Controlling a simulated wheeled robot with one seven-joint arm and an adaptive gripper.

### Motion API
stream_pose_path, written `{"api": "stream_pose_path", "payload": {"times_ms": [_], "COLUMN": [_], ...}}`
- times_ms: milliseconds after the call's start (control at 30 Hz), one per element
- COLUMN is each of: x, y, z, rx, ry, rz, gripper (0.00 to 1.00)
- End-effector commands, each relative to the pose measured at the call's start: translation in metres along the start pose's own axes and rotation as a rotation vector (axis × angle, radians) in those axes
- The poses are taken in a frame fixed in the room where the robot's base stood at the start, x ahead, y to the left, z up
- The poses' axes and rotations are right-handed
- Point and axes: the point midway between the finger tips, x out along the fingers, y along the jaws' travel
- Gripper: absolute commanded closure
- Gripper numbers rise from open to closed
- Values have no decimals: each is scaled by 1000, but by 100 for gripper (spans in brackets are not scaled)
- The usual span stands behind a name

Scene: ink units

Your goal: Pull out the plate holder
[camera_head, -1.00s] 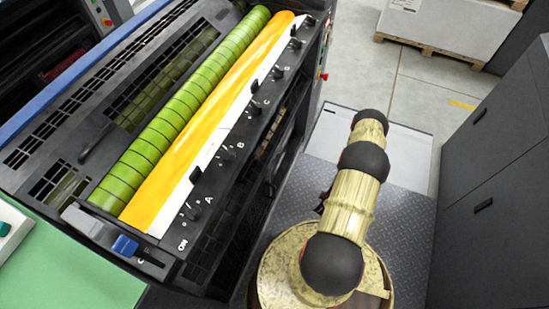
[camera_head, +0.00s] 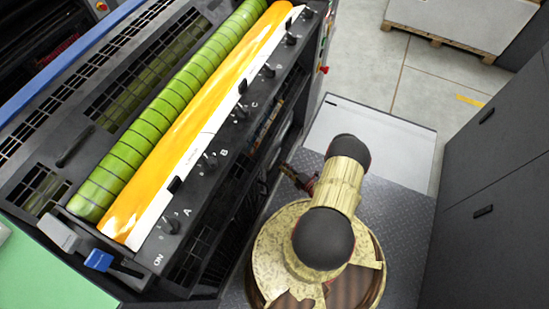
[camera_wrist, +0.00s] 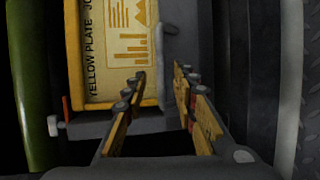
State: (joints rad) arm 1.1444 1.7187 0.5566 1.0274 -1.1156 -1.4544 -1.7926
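The plate holder (camera_wrist: 112,52), with a yellow frame and a label reading "YELLOW PLATE", shows at the top of the wrist view. A grey handle-like part (camera_wrist: 162,45) stands at its right edge. My gripper (camera_wrist: 160,72) is open, its two fingers apart and pointing toward the holder's right side and the grey part. I see nothing held between the fingers, and I cannot tell whether they touch anything. In the head view my gripper (camera_head: 300,180) is small and dark beside the press's open side. The plate holder cannot be made out there.
The press (camera_head: 215,170) with its green roller (camera_head: 165,115) and knob panel stands on the left. A grey cabinet (camera_head: 495,190) stands on the right. Between them is a narrow strip of metal floor (camera_head: 400,200). A loaded pallet (camera_head: 460,25) stands at the back.

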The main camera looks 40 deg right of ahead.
Motion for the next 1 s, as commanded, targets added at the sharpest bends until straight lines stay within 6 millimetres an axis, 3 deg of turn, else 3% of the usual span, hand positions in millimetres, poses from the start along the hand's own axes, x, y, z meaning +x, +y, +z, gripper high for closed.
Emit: {"api": "stream_pose_path", "payload": {"times_ms": [500,900,1000], "x": [68,75,75], "y": [-2,-1,-1], "z": [-1,0,0], "rx": [-1,1,1], "ry": [3,1,1], "rz": [-3,-4,-4], "gripper": [72,72,77]}}
